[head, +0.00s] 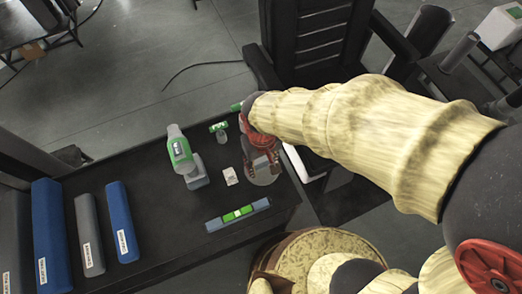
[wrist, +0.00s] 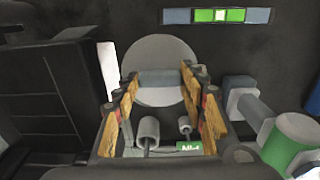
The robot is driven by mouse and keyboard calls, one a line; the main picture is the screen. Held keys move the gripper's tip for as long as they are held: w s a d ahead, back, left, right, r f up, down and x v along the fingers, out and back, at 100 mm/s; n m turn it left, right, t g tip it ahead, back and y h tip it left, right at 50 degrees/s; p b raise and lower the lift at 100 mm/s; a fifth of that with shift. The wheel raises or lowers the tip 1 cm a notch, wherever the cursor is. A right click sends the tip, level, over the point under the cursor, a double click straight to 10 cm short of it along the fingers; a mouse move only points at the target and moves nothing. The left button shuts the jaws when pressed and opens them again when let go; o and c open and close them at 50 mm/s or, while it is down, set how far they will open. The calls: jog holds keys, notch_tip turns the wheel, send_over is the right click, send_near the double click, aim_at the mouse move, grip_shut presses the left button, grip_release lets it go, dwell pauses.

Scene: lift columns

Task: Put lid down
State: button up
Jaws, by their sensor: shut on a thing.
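The lid is a round grey disc with a raised bar handle, and it shows in the wrist view (wrist: 160,50) just beyond my fingertips. My gripper (head: 260,163) is over the right part of the dark bench top (head: 150,210). In the wrist view my gripper (wrist: 166,80) has its tan-padded fingers on both sides of the handle and is shut on it. I cannot tell whether the lid touches the bench.
A level (head: 238,214) lies near the bench's front edge. A green and grey tool (head: 182,152), a small green-topped item (head: 219,130) and a white card (head: 230,176) are left of my gripper. Blue boxes (head: 122,222) and a grey box (head: 89,235) lie further left. Bare bench lies between.

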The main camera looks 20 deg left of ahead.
aim_at(263, 184)
jog(key=shift+s+d+r+p, duration=0.1)
jog(key=shift+s+d+r, duration=0.25)
jog(key=shift+s, duration=0.5)
jog(key=shift+s+d+r+p, duration=0.2)
jog(key=shift+s+r, duration=0.25)
jog(key=shift+s, duration=0.4)
jog(key=shift+s+d+r+p, duration=0.1)
jog(key=shift+s+d+r, duration=0.3)
jog(key=shift+s, duration=0.45)
jog(key=shift+w, duration=0.1)
